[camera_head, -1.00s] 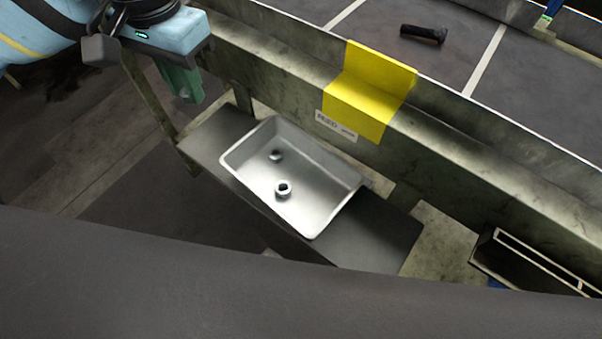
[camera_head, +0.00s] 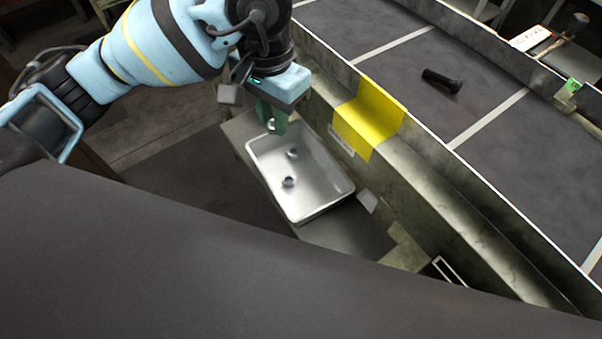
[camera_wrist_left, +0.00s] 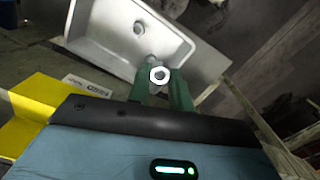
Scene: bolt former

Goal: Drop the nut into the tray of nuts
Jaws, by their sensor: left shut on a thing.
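My left gripper (camera_head: 272,122) is shut on a silver nut (camera_head: 271,125), held between the tips of its green fingers. The held nut also shows in the left wrist view (camera_wrist_left: 159,75), at the fingertips in front of the tray. The silver tray (camera_head: 331,193) sits on a low dark shelf below the gripper, and it also fills the top of the left wrist view (camera_wrist_left: 100,50). Two nuts lie in it, one nearer the middle (camera_head: 288,182) and one farther back (camera_head: 292,154). In the head view the gripper appears at the tray's far left edge. My right gripper is not in view.
A conveyor with raised side walls (camera_head: 430,180) runs along the right of the tray. A yellow marking (camera_head: 368,121) covers part of its near wall. A dark bolt (camera_head: 441,80) lies on the belt. A large dark surface (camera_head: 150,260) fills the lower left.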

